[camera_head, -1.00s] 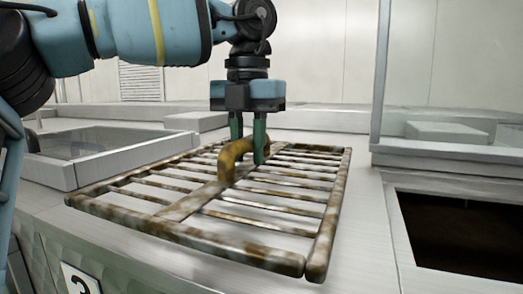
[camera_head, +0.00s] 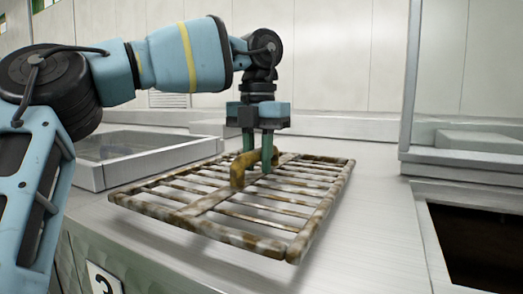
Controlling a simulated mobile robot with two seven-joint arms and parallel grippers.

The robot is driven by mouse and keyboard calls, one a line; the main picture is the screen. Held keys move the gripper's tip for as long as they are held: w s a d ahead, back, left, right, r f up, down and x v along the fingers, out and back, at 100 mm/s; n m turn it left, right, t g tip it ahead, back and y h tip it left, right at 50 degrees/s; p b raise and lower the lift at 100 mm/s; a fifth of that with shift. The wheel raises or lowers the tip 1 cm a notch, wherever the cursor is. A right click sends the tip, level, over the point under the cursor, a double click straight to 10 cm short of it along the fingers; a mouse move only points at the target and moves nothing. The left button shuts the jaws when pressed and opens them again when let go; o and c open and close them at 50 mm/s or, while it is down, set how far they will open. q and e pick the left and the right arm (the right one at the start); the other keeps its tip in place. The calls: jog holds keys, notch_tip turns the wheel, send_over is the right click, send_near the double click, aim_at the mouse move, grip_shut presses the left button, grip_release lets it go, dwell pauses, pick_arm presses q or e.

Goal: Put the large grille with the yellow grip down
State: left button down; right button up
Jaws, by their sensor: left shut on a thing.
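The large grille (camera_head: 216,231) is a rusty, worn frame with several crossbars. It lies about level over the grey metal worktop, near its front edge; I cannot tell for sure whether it touches the surface. Its worn yellow grip (camera_head: 238,172) stands up from the middle bar. My left gripper (camera_head: 258,166) points straight down and is shut on the yellow grip, with its green fingers on either side of it. My right gripper is not in view.
A glass-topped hatch with a raised rim (camera_head: 95,176) lies left of the grille. A dark square opening (camera_head: 480,245) is at the right, below a raised ledge (camera_head: 470,160). The worktop (camera_head: 375,225) is bare between grille and opening. A number plate (camera_head: 103,281) marks the front.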

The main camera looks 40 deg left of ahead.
pick_arm(q)
jog(key=shift+f, duration=0.75)
jog(key=shift+d, duration=0.1)
jog(key=c, duration=1.2)
grip_release()
jog(key=shift+f, duration=0.1)
jog(key=shift+c, duration=0.2)
